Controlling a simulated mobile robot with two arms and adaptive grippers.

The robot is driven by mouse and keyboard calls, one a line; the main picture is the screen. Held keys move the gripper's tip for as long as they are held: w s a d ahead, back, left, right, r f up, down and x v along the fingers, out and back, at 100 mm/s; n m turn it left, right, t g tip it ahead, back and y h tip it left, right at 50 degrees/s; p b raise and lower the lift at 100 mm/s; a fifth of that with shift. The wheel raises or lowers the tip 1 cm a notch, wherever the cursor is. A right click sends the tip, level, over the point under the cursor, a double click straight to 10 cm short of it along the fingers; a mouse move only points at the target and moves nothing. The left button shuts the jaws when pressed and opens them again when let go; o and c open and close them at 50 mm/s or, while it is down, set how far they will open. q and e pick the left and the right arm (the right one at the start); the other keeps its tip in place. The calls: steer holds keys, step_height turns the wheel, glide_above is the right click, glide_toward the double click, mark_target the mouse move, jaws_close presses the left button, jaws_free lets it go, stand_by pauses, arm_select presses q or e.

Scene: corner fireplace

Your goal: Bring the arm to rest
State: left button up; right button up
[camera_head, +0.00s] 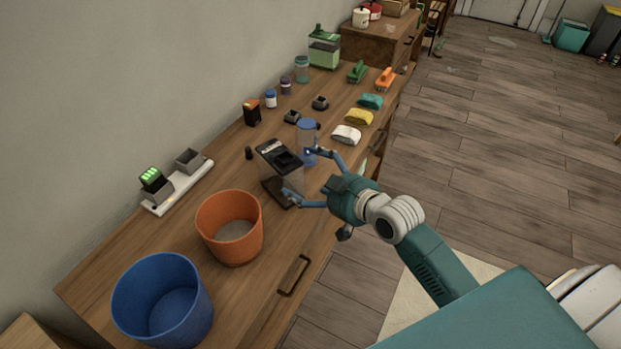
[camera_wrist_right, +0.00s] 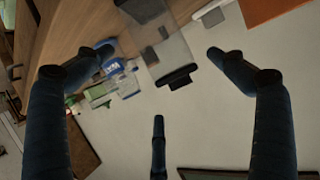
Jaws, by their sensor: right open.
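My right arm reaches in from the lower right of the head view. My right gripper (camera_head: 298,173) is open, with its blue fingers spread beside a clear container with a black top and black base (camera_head: 279,173) on the wooden cabinet. In the right wrist view, the open fingers (camera_wrist_right: 160,60) are spread, and the clear container with black parts (camera_wrist_right: 168,50) shows beyond and between them. Nothing is held. I cannot tell whether a finger touches the container. My left gripper is in neither view.
A blue-lidded clear jar (camera_head: 307,135) stands close to the upper finger. An orange bin (camera_head: 231,215) and a blue bin (camera_head: 150,310) stand toward the front. Folded cloths (camera_head: 358,118) and small jars (camera_head: 271,99) lie farther back. The wood floor (camera_head: 480,150) at right is open.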

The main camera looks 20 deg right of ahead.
stand_by(0.4)
steer(key=s+a+f+g+h, duration=0.1)
steer(key=s+a+f+g, duration=0.3)
steer(key=s+f, duration=0.55)
steer(key=s+d+f+m+g+h, duration=0.1)
steer(key=s+g, duration=0.2)
steer(key=s, duration=0.7)
steer(key=s+f+g+h, duration=0.1)
steer(key=s+g+h, duration=0.1)
steer(key=s, duration=0.8)
step_height(320, 180, down, 25)
steer(key=s+g, duration=0.2)
steer(key=s+d+f+g, duration=0.1)
steer(key=s+d+f, duration=0.2)
steer(key=s+f, duration=1.4)
steer(key=shift+s+f, duration=0.2)
steer(key=shift+f, duration=0.3)
